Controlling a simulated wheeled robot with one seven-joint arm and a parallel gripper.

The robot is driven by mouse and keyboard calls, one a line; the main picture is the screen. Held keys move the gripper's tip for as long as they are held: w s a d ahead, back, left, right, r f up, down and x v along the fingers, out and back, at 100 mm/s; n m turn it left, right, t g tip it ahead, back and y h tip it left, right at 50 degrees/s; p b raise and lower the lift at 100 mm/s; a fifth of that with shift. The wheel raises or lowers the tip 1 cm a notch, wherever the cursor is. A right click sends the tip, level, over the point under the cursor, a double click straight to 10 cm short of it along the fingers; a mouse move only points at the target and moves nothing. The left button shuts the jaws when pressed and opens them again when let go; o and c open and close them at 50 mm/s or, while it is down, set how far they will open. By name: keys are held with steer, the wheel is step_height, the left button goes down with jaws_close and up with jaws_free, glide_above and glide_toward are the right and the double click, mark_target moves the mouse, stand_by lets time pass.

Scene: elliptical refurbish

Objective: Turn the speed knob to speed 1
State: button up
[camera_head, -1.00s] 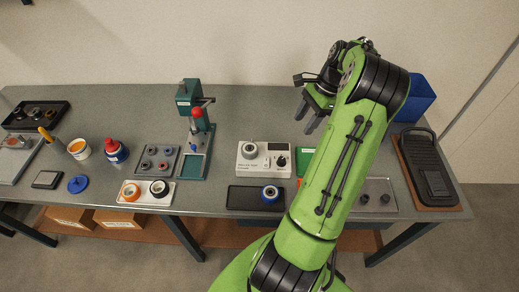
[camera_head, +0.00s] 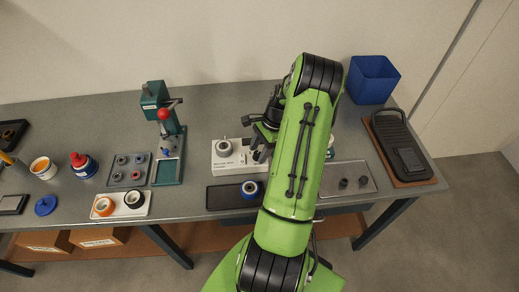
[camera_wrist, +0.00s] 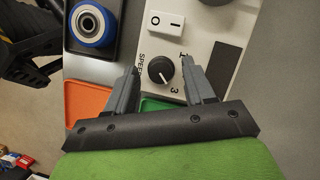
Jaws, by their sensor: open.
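The speed knob (camera_wrist: 160,70) is a round black knob on a white control box (camera_wrist: 200,25), with "SPEED" printed beside it and the marks 1 and 3 nearby. A pale pointer line shows on the knob, but its exact setting is hard to tell. My gripper (camera_wrist: 161,68) is open, with one finger on each side of the knob in the wrist view. I cannot tell whether the fingers touch it. In the head view the box (camera_head: 226,157) stands on the bench, and my gripper (camera_head: 259,149) is over its right end, largely hiding the knob.
A 0/1 rocker switch (camera_wrist: 165,22) is close to the knob. A blue-rimmed wheel (camera_head: 250,188) sits on a black tray (camera_head: 222,198) in front of the box. A green press (camera_head: 164,140) stands to the left, and a blue bin (camera_head: 374,80) at the back right.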

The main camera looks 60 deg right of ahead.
jaws_close()
steer(key=shift+n, duration=0.4)
steer(key=n, duration=0.1)
steer(key=n+g, duration=0.1)
steer(key=n, duration=0.1)
steer(key=shift+w+d+r+n+g, duration=0.1)
steer(key=shift+w+n+g, duration=0.15)
steer(key=shift+n+g, duration=0.15)
steer(key=n+g, duration=0.1)
steer(key=n, duration=0.3)
steer(key=shift+w+n+g, duration=0.15)
steer(key=shift+n+g, duration=0.15)
steer(key=shift+g, duration=0.1)
steer(key=n+g+b, duration=0.1)
steer(key=n, duration=0.3)
steer(key=shift+w+h, duration=0.1)
steer(key=shift+h, duration=0.3)
steer(key=shift+a+n+g+h+b, duration=0.2)
steer(key=shift+n+g+h, duration=0.1)
steer(key=shift+n, duration=0.8)
steer(key=shift+a+n+g+h+b, duration=0.15)
steer(key=shift+n+g+h, duration=0.15)
steer(key=shift+n, duration=0.8)
steer(key=shift+d+n, duration=0.1)
steer(key=shift+n, duration=0.2)
